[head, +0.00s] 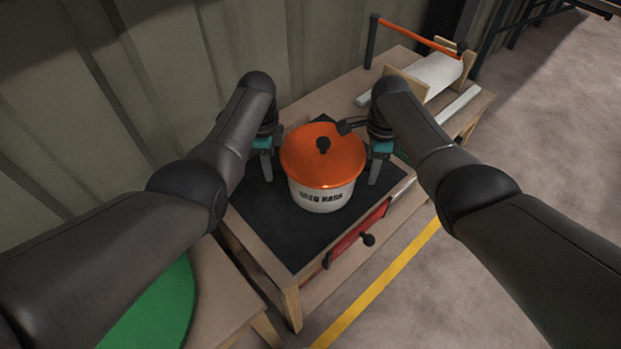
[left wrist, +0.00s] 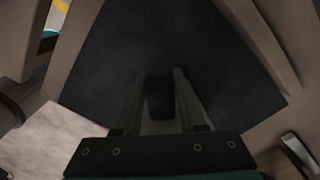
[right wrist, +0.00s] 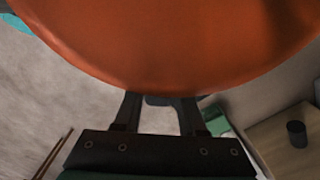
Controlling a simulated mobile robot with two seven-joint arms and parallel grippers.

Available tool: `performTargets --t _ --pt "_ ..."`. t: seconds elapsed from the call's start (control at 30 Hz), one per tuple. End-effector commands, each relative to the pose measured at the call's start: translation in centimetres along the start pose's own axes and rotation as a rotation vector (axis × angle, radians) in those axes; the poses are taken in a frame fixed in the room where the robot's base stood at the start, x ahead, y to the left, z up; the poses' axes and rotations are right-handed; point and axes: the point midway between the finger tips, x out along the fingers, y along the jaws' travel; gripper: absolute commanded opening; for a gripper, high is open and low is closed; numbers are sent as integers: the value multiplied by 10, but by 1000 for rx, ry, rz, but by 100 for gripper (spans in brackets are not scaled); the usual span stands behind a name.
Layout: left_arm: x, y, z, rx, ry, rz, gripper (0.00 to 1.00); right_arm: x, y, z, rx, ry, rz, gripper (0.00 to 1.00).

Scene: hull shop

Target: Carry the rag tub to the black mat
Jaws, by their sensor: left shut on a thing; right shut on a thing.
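The rag tub (head: 321,200) is pale with dark lettering, an orange lid and a dark lid knob. It is upright above the black mat (head: 268,222) in the head view; I cannot tell whether its base touches. My left gripper (head: 267,170) is at the tub's left side, shut on a dark handle that shows between its fingers in the left wrist view (left wrist: 160,90). My right gripper (head: 375,172) is at the right side, shut on the other handle, mostly hidden under the lid (right wrist: 170,45) in the right wrist view. The mat also fills the left wrist view's middle (left wrist: 230,80).
The mat lies on a wooden bench with a red drawer (head: 360,232) at its front. A white roll (head: 437,74) with an orange bar (head: 415,35) stands behind at right. A green round thing (head: 160,308) is at lower left. A corrugated wall (head: 150,80) runs behind.

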Motion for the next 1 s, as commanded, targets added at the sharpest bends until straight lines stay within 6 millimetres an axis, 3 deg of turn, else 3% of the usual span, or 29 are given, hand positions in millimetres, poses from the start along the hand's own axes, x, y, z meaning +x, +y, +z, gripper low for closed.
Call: performTargets --t 0.07,0.1,0.37,0.73,1.0 --pt "2 -2 1 0 -2 -5 0 2 -2 -1 1 2 -5 0" --pt "5 0 1 -1 -2 0 41 5 0 -1 1 3 0 41" --pt "3 0 1 0 -1 0 70 3 0 -1 1 1 0 70" --pt "-1 0 0 0 0 -1 70 3 0 0 0 0 0 70" --pt "-30 -1 0 0 -1 -5 70 3 0 0 0 0 0 70"
